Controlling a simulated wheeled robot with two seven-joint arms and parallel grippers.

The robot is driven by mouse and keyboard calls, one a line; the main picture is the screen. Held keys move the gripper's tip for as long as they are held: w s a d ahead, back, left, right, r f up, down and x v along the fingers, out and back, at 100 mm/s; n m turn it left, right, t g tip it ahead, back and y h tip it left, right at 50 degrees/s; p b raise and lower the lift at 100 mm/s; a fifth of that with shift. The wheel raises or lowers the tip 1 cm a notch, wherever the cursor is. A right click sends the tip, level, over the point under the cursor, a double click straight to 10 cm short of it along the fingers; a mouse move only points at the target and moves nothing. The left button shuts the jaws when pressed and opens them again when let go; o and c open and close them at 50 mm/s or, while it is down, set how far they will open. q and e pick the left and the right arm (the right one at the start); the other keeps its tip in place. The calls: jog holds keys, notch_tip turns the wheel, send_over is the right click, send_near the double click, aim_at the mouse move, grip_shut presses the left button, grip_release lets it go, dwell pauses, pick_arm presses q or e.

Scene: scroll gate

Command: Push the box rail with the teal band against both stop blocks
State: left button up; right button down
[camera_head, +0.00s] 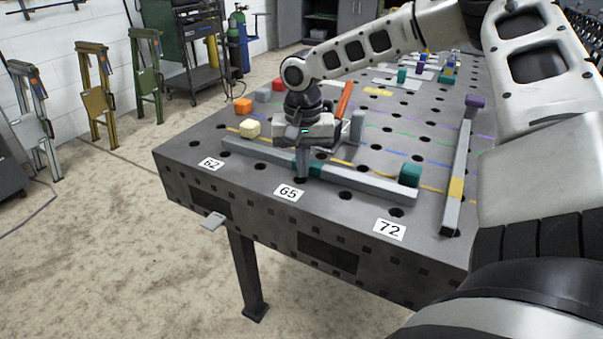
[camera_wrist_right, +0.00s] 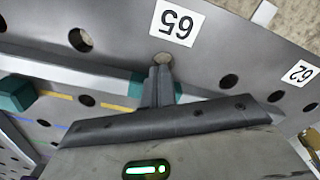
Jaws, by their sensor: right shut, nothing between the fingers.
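The grey box rail (camera_head: 365,182) lies along the front edge of the table, with its teal band (camera_head: 317,169) around the middle. A teal block (camera_head: 410,173) sits behind the rail near its right end and looks very close to or touching it. A cream block (camera_head: 250,128) stands behind the left end, with a gap visible. My right gripper (camera_head: 302,170) is shut and empty, pointing down at the teal band. In the right wrist view its fingers (camera_wrist_right: 158,80) overlap the teal band; whether they touch is unclear. The teal block (camera_wrist_right: 15,94) also shows there. My left gripper is out of view.
A second rail with a yellow band (camera_head: 455,188) lies to the right, with a purple block (camera_head: 475,102) at its far end. Orange (camera_head: 243,106) and red (camera_head: 278,85) blocks stand further back. Number labels such as 65 (camera_head: 288,193) mark the front edge.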

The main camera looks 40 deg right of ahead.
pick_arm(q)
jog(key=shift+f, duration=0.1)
pick_arm(e)
jog(key=shift+w+d, duration=0.3)
jog(key=shift+d, duration=0.7)
jog(key=shift+w+d, duration=0.3)
jog(key=shift+d, duration=0.65)
jog(key=shift+a+r, duration=0.1)
jog(key=shift+a, duration=0.05)
jog(key=shift+s+a, duration=0.2)
jog(key=shift+a, duration=0.35)
jog(key=shift+s+a, duration=0.15)
jog(key=shift+a, duration=0.4)
